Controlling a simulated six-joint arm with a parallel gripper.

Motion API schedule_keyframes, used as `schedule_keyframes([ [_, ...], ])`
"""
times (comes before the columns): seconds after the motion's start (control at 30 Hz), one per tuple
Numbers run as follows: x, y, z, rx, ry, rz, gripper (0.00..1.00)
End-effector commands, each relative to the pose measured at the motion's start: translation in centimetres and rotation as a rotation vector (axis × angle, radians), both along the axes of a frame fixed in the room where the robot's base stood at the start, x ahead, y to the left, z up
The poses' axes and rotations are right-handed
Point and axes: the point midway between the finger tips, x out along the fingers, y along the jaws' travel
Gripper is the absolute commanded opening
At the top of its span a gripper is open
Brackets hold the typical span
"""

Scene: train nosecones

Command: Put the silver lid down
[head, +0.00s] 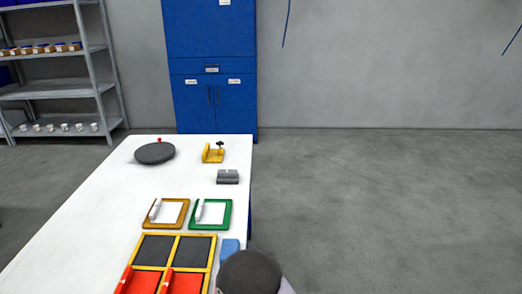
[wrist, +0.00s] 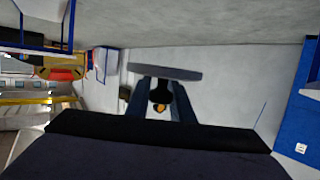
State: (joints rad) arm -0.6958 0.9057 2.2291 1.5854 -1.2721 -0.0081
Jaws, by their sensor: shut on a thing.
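My gripper (wrist: 163,86) shows in the wrist view with its two blue-grey fingers shut on a dark piece between them. A flat grey plate, which looks like the silver lid (wrist: 165,72), lies across the view just past the fingertips, seen nearly edge-on. The lid is held in the air, with floor and wall behind it. Its underside and the exact contact are hard to make out. In the head view I cannot make out my gripper or the lid; a dark round part of my arm shows at the bottom edge.
The white table (head: 80,225) carries a dark round plate (head: 155,153), a yellow fixture (head: 213,154), a grey block (head: 228,177), an orange frame (head: 179,220), a green frame (head: 226,221) and a yellow-edged tray (head: 177,235). The table's left side is bare. A blue cabinet (head: 211,60) stands behind.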

Motion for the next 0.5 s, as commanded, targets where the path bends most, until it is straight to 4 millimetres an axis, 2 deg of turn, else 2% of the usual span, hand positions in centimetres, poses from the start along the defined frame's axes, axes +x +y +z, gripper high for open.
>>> schedule_keyframes([
  [0.03,-0.8,0.0,0.2,-0.002,0.001,-0.001,0.0],
  [0.17,-1.8,-0.1,0.1,0.0,0.0,-0.012,0.0],
  [0.5,-2.0,-0.1,0.0,0.002,-0.001,-0.011,0.0],
])
